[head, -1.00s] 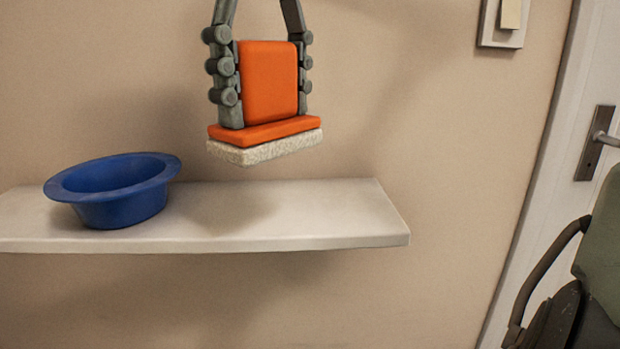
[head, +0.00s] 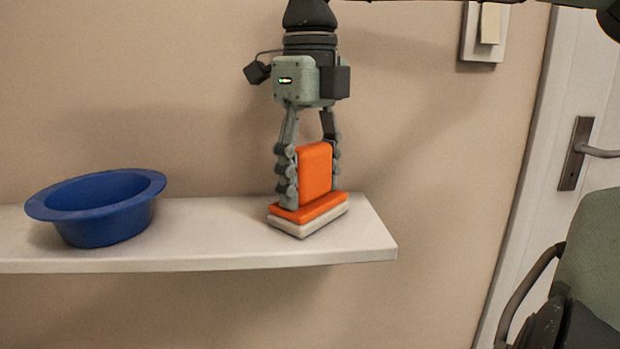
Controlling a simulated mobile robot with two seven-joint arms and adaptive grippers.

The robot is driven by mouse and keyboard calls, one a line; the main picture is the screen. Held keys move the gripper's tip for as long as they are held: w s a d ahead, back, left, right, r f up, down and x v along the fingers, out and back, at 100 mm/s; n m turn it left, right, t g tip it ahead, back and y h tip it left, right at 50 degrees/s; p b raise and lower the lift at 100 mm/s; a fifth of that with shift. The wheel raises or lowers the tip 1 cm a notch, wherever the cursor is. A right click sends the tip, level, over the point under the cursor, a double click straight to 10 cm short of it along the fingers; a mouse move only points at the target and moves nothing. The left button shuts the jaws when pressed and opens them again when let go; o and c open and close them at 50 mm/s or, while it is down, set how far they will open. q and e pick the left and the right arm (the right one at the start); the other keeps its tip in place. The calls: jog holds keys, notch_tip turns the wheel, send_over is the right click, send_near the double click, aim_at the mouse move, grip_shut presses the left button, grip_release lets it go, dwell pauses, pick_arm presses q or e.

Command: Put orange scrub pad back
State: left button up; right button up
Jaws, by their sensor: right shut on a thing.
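The orange scrub pad (head: 315,171) has an upright orange handle block on an orange base with a whitish scrub layer below. It is upright at the right part of the white wall shelf (head: 220,237), its underside at or very near the shelf top; I cannot tell if it touches. My right gripper (head: 314,183) comes from above and is shut on the pad's handle, one finger on each side. My left gripper is not in view.
A blue bowl (head: 98,222) stands on the shelf to the left, with clear shelf between it and the pad. The shelf's right end is close to the pad. A light switch (head: 484,32) and a door with a handle (head: 574,153) are at the right.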

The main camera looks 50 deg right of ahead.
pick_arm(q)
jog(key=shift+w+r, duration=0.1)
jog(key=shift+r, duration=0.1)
pick_arm(e)
jog(key=shift+r, duration=0.1)
jog(key=o, duration=1.1)
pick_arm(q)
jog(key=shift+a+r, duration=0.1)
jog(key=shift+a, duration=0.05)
pick_arm(e)
notch_tip(320, 180, up, 11)
jog(key=shift+r+p, duration=0.15)
jog(key=shift+p, duration=0.35)
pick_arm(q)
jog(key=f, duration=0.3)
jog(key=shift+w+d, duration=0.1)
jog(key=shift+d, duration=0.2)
pick_arm(e)
jog(key=shift+r, duration=0.4)
